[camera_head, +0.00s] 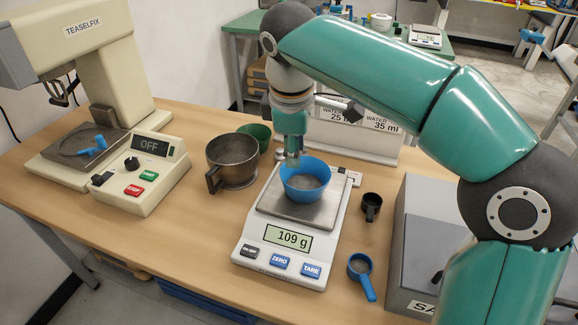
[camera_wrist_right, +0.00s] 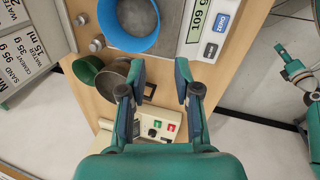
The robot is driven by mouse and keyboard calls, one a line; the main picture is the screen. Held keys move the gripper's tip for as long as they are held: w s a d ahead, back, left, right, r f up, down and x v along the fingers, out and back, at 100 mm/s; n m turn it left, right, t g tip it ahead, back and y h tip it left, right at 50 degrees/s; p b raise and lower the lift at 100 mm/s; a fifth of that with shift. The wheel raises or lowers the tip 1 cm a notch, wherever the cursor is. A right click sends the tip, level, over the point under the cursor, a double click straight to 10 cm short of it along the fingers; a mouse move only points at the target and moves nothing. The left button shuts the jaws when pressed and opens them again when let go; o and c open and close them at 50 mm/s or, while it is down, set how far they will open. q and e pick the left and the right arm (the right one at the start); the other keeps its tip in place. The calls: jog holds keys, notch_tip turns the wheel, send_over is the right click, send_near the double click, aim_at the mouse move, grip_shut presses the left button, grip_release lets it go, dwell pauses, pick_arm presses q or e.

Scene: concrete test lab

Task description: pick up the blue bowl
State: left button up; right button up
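The blue bowl (camera_head: 319,187) stands upright on the steel pan of a scale (camera_head: 278,266) that reads 109 g, with grey material inside. My right gripper (camera_head: 292,158) points down at the bowl's far left rim. In the right wrist view the fingers of this gripper (camera_wrist_right: 161,76) are spread with nothing between them, and the bowl's blue rim (camera_wrist_right: 127,50) lies ahead of them. I cannot tell whether a fingertip touches the bowl. A teal arm end, likely my left gripper (camera_wrist_right: 284,54), shows small at the right wrist view's edge; its fingers are unclear.
A metal pot (camera_head: 232,162) and a green bowl (camera_head: 257,131) stand left of the scale. A mixer (camera_head: 122,90) is farther left. A labelled board (camera_head: 345,130) stands behind.

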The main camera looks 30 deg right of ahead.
jog(key=b, duration=0.1)
send_over(300, 192)
jog(key=s, duration=0.1)
notch_tip(300, 192, down, 10)
jog(key=shift+a+x, duration=0.2)
jog(key=shift+x, duration=1.3)
jog(key=shift+a+x, duration=0.15)
jog(key=shift+x, duration=1.3)
jog(key=shift+w, duration=0.1)
grip_shut()
